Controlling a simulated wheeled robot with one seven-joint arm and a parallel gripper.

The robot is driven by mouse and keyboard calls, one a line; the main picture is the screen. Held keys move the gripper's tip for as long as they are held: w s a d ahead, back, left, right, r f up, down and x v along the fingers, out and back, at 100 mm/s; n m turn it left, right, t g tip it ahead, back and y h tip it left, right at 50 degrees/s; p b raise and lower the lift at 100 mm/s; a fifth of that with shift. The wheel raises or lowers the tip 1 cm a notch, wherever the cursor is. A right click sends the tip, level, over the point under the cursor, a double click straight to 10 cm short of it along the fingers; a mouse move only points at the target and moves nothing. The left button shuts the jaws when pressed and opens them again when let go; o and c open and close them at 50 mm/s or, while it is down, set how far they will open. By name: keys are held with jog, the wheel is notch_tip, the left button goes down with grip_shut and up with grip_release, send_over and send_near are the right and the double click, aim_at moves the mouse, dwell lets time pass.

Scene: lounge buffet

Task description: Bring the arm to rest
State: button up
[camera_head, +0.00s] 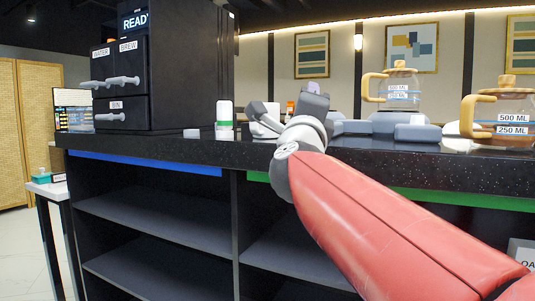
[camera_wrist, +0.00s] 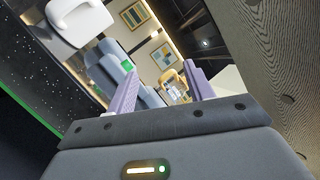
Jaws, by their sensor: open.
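My red arm with its grey wrist reaches from the lower right of the head view up to the edge of the black counter (camera_head: 470,172). My gripper (camera_head: 314,95) shows small above the counter, partly hidden by the wrist. In the wrist view its two pale purple fingers (camera_wrist: 162,72) stand apart, so it is open. I see nothing held between them. Behind the fingers, grey blocky shapes, a glass jug with a tan handle (camera_wrist: 172,92) and the framed wall pictures show. The wrist view is strongly tilted.
A black brewing machine (camera_head: 180,60) stands on the counter at left, with a white, green-banded container (camera_head: 224,115) beside it. Two glass jugs (camera_head: 403,95) (camera_head: 500,120) stand at right. Grey shapes (camera_head: 385,127) lie behind my wrist. Open shelves (camera_head: 150,215) are below.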

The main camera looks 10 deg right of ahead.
jog(key=s+a+f+n+g+y, duration=0.2)
jog(key=s+f+n+g+y, duration=0.1)
jog(key=f+n, duration=0.4)
jog(key=s+a+f+n+g+y, duration=0.2)
jog(key=s+f+n+y, duration=0.15)
jog(key=f+n, duration=0.45)
jog(key=s+a+f+n+g+y, duration=0.2)
jog(key=f+n+g+y, duration=0.15)
jog(key=f, duration=0.65)
jog(key=s+d+f+n+g+h, duration=0.1)
jog(key=s+d+f+n+g, duration=0.2)
jog(key=s+f, duration=0.5)
jog(key=s+d+f+n+g+h, duration=0.1)
jog(key=s+d+f+n+g, duration=0.1)
jog(key=s+f, duration=0.6)
notch_tip(320, 180, down, 4)
jog(key=n+g, duration=0.1)
jog(key=g, duration=0.1)
jog(key=shift+d+n+g+h, duration=0.3)
jog(key=shift+d+n+g, duration=0.05)
jog(key=shift+d, duration=0.05)
